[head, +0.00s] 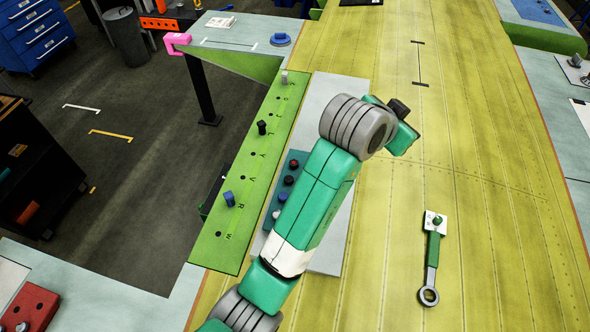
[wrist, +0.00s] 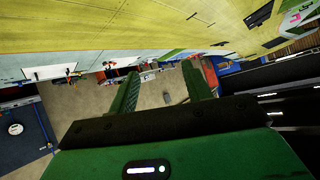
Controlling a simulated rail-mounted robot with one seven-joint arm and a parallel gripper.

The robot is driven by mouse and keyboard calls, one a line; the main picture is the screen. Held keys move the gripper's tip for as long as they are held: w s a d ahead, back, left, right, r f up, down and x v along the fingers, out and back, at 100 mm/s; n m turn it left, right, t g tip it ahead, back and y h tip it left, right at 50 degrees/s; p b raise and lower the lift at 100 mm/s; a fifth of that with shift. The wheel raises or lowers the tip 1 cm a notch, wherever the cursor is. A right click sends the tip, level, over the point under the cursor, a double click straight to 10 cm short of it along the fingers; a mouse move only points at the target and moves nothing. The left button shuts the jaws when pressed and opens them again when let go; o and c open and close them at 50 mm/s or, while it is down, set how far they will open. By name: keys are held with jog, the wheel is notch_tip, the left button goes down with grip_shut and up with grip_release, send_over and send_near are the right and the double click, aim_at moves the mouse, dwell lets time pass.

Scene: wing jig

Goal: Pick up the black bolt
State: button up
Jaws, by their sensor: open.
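A black bolt (head: 262,127) stands upright in the long green strip (head: 225,240), between a grey bolt (head: 284,77) and a blue bolt (head: 229,198). A teal block (head: 272,219) beside the strip holds several more coloured tops, one of them dark (head: 288,180); my arm partly covers this block. My gripper is up and to the right of the black bolt, over the yellow wing panel, its fingers not clear in the head view. In the wrist view my gripper (wrist: 160,75) is open and empty, with distant floor between its fingers. The black bolt cannot be made out there.
A green-handled tool with a ring end (head: 432,262) lies on the yellow wing panel (head: 480,130) at right. A pink clamp (head: 177,42) and a blue round piece (head: 280,39) are at the grey table's far end. The panel's middle is mostly clear.

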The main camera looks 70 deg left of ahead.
jog(key=s+a+f+n+g+h+b, duration=0.15)
jog(key=s+a+f+g, duration=0.35)
jog(key=s+a+f, duration=0.65)
jog(key=g+h, duration=0.1)
send_near(294, 163)
jog(key=shift+n, duration=0.45)
jog(key=shift+p+x, duration=0.45)
jog(key=shift+x, duration=3.85)
jog(key=shift+a, duration=0.1)
jog(key=shift+c, duration=0.4)
jog(key=c, duration=1)
